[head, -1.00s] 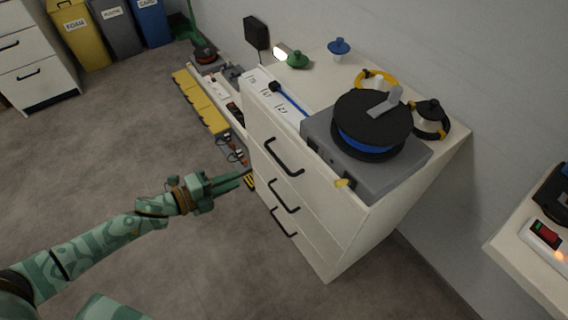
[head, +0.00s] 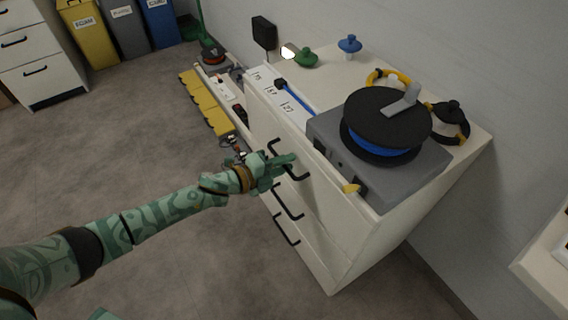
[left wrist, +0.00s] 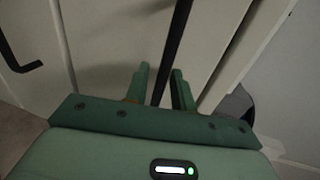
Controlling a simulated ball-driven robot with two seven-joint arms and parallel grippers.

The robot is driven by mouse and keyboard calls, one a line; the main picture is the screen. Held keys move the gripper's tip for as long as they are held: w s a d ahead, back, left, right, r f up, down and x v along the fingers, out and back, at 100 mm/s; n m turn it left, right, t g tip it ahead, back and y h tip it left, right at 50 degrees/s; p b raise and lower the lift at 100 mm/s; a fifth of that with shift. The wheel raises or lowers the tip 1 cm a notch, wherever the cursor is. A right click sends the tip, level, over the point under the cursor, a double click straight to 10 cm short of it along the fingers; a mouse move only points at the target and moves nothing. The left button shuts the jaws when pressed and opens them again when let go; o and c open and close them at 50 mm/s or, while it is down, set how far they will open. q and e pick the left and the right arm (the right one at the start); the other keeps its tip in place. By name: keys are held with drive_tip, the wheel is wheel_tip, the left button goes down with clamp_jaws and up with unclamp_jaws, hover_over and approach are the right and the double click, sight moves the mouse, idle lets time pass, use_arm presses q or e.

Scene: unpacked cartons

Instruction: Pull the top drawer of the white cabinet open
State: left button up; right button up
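The white cabinet (head: 415,215) stands right of centre in the head view. Its top drawer (head: 325,195) looks closed and has a black bar handle (head: 301,177). My left gripper (head: 291,159) is at this handle, in front of the drawer. In the left wrist view, the dark handle (left wrist: 178,35) passes between the two green fingers of my left gripper (left wrist: 162,82). The fingers are apart, with a gap visible beside the bar. Part of the handle is hidden by the gripper in the head view. My right gripper is not in view.
Two lower handles (head: 288,205) sit below. On the cabinet top are a grey box with a black and blue spool (head: 388,125), a blue-handled tool (head: 300,98) and small knobs. A low shelf with yellow bins (head: 207,103) stands behind left.

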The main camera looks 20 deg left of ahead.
use_arm(q)
clamp_jaws()
drive_tip(key=f+p+v, duration=0.2)
drive_tip(key=f+v, duration=0.1)
drive_tip(key=v, duration=1.1)
drive_tip(key=s+f+p+v, duration=0.1)
drive_tip(key=f+p+v, duration=0.1)
drive_tip(key=v, duration=1.2)
drive_tip(key=shift+a+f+p, duration=0.4)
drive_tip(key=shift+a+f, duration=0.05)
drive_tip(key=shift+a, duration=0.05)
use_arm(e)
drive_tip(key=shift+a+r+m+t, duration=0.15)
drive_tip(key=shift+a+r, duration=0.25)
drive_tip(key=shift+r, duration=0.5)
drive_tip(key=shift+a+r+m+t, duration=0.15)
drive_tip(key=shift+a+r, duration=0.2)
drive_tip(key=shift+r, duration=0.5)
use_arm(q)
drive_tip(key=shift+s, duration=0.1)
unclamp_jaws()
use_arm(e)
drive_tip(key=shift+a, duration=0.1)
